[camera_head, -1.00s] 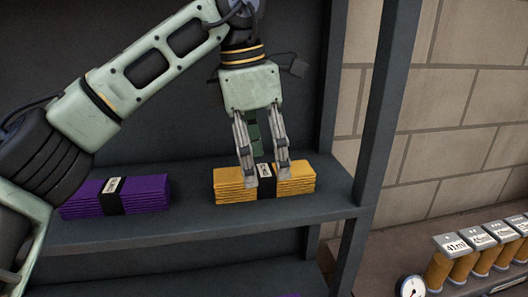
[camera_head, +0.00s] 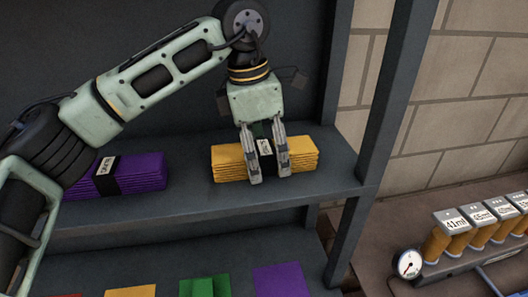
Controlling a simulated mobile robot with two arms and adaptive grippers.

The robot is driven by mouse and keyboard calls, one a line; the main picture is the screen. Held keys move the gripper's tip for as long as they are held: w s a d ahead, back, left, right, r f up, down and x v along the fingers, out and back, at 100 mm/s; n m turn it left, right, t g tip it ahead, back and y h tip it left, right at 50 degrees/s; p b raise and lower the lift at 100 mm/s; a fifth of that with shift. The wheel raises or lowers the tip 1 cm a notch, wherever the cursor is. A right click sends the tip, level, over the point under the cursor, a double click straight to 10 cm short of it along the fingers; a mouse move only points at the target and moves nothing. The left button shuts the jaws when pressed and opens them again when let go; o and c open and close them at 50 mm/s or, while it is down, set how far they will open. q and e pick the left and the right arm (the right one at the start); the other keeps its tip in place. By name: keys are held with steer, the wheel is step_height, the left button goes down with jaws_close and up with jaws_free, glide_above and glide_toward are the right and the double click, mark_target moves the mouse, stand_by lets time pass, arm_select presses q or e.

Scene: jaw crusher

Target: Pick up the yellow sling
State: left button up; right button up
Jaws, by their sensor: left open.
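The yellow sling (camera_head: 304,155) is a folded stack with a dark band and a white label around its middle. It lies on the upper shelf (camera_head: 210,205), near the shelf's right end. My left gripper (camera_head: 270,181) points down at it, with its two fingers apart in front of the stack's banded middle. The fingers overlap the sling in the view, and I cannot tell whether they touch it. The sling rests on the shelf. My right gripper is not in view.
A folded purple sling (camera_head: 140,172) lies to the left on the same shelf, partly behind my arm. A lower shelf holds green (camera_head: 205,286) and other coloured pieces. A shelf post (camera_head: 385,120) stands to the right. Beyond it are a gauge (camera_head: 408,263) and labelled cylinders (camera_head: 455,240).

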arm_select(q)
steer(key=shift+s, duration=0.1)
steer(key=shift+c, duration=0.9)
steer(key=shift+r, duration=0.1)
jaws_close()
